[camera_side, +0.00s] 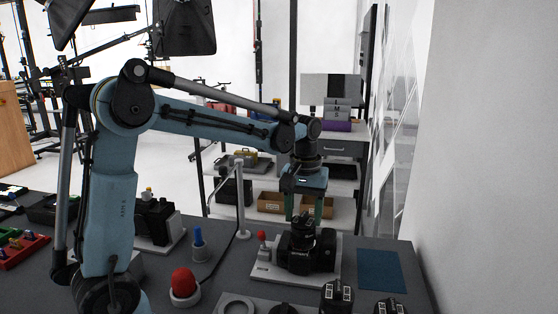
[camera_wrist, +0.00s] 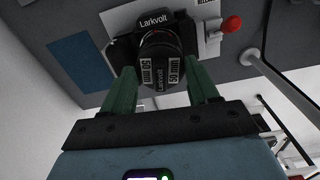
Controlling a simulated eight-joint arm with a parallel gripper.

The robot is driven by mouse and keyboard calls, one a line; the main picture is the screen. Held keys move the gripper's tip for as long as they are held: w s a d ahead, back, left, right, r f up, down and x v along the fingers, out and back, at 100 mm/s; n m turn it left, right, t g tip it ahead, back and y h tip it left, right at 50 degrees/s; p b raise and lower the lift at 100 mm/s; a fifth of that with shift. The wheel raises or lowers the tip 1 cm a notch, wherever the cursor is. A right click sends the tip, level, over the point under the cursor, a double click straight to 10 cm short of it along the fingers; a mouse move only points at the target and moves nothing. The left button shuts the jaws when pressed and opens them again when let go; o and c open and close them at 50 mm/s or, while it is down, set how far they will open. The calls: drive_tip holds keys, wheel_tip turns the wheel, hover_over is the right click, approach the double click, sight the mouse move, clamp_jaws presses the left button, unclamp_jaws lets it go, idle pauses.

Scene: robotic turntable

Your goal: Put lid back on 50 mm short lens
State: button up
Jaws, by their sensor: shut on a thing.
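The black camera (camera_side: 322,252) lies on a pale base plate in the side view, its short lens (camera_side: 301,240) pointing up. In the wrist view the camera body (camera_wrist: 124,50) bears the name Larkvolt, and the lens (camera_wrist: 160,38) shows as a dark ring. The black lid (camera_wrist: 161,74), with white 50 mm markings, is between my green fingers and overlaps the lens. My gripper (camera_side: 308,215) points down over the camera, shut on the lid; it also shows in the wrist view (camera_wrist: 160,76). Whether lid and lens touch or are seated cannot be told.
A red-topped knob (camera_side: 262,240) stands on the plate beside the camera. A metal post (camera_side: 240,200) rises behind left. Labelled black items (camera_side: 337,296) stand in front. A blue mat (camera_side: 380,270) lies flat at right. A red dome (camera_side: 184,283) and blue peg (camera_side: 198,240) stand left.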

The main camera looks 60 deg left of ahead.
drive_tip(key=o, duration=1.3)
drive_tip(key=shift+r, duration=0.1)
drive_tip(key=shift+r, duration=3.45)
clamp_jaws()
drive_tip(key=shift+f, duration=1.8)
drive_tip(key=shift+f, duration=0.65)
